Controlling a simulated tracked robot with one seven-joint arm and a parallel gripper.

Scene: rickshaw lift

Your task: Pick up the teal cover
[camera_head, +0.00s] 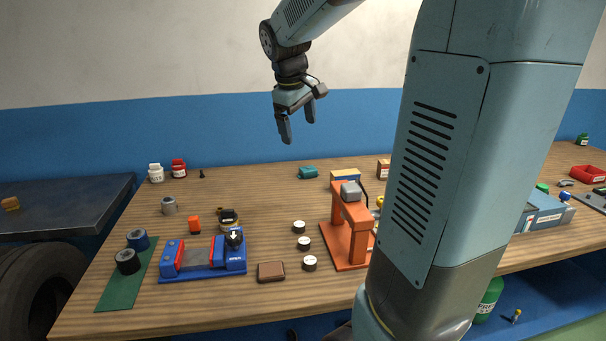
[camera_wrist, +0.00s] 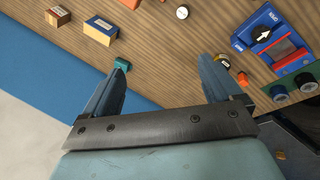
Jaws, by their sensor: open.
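The teal cover (camera_head: 308,172) is a small teal block lying on the wooden table near its back edge. In the wrist view the teal cover (camera_wrist: 121,64) shows just beyond the tip of the left finger, partly hidden by it. My gripper (camera_head: 298,127) is open and empty, high above the back of the table and well clear of the cover. In the wrist view the two fingers of my gripper (camera_wrist: 164,70) stand wide apart, with bare wood between them.
An orange press (camera_head: 350,236) and a yellow-blue box (camera_head: 346,175) stand right of the cover. A blue and red vise (camera_head: 205,260) is at the front left. White and red jars (camera_head: 178,168) stand at the back left.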

